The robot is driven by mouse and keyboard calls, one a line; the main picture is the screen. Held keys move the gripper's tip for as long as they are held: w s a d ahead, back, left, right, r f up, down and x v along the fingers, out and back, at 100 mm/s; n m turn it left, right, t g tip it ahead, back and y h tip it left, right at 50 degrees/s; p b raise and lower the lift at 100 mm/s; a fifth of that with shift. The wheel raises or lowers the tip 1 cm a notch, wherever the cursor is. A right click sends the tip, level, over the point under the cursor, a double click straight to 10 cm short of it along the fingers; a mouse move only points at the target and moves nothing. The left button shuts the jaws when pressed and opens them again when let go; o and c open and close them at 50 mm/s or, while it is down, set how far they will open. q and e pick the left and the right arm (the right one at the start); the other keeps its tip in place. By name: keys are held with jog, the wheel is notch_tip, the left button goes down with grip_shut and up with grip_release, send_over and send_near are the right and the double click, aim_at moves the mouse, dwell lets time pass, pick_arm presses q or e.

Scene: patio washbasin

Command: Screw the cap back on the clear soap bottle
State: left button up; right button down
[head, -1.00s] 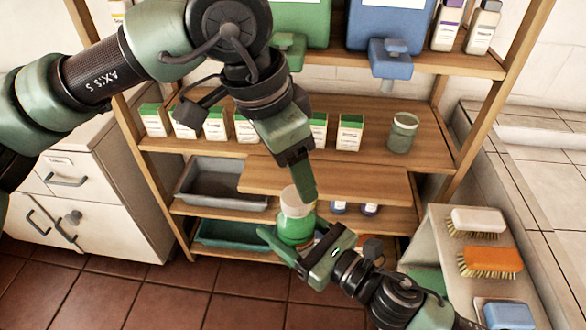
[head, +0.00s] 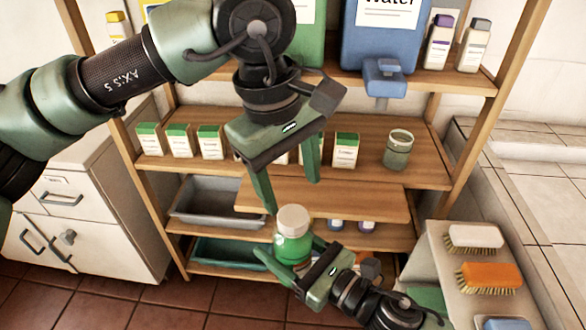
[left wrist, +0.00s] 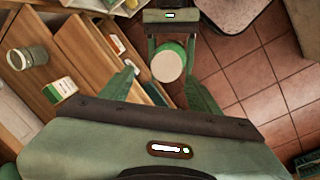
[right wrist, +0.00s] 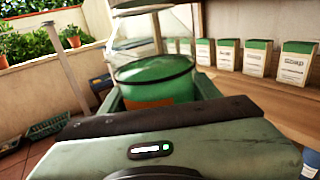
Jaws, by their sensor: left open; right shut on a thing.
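The clear soap bottle (head: 292,248) holds green liquid and stands upright in my right gripper (head: 290,254), which is shut on its body. The bottle also shows close up in the right wrist view (right wrist: 153,82). A whitish round cap (head: 293,219) sits on top of the bottle; how tightly it is seated cannot be told. The cap shows from above in the left wrist view (left wrist: 168,63). My left gripper (head: 290,196) is open just above the cap, pointing down, its fingers spread to either side. It appears empty and apart from the cap.
A wooden shelf (head: 320,196) stands behind, with several soap boxes (head: 345,150), a green jar (head: 397,150), a grey tray (head: 215,203) and a blue water container (head: 385,40). A stand at right holds a white brush (head: 474,237) and an orange brush (head: 490,276). Tiled floor lies at lower left.

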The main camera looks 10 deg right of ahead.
aim_at(293, 215)
pick_arm(q)
jog(key=n, duration=0.4)
jog(key=shift+r, duration=0.15)
jog(key=n, duration=0.4)
jog(key=shift+d+r+n, duration=0.1)
jog(key=shift+n, duration=0.2)
jog(key=n, duration=0.4)
jog(key=shift+r+y, duration=0.15)
jog(key=shift+y, duration=0.25)
jog(key=n, duration=0.4)
jog(key=shift+r, duration=0.1)
jog(key=n, duration=0.4)
jog(key=shift+r, duration=0.15)
jog(key=n, duration=0.4)
jog(key=shift+r+n+y, duration=0.15)
jog(key=shift+n+y, duration=0.15)
jog(key=n, duration=0.6)
jog(key=shift+d+r+g, duration=0.1)
jog(key=shift+r+g, duration=0.1)
jog(key=shift+g, duration=0.1)
jog(key=shift+f, duration=4)
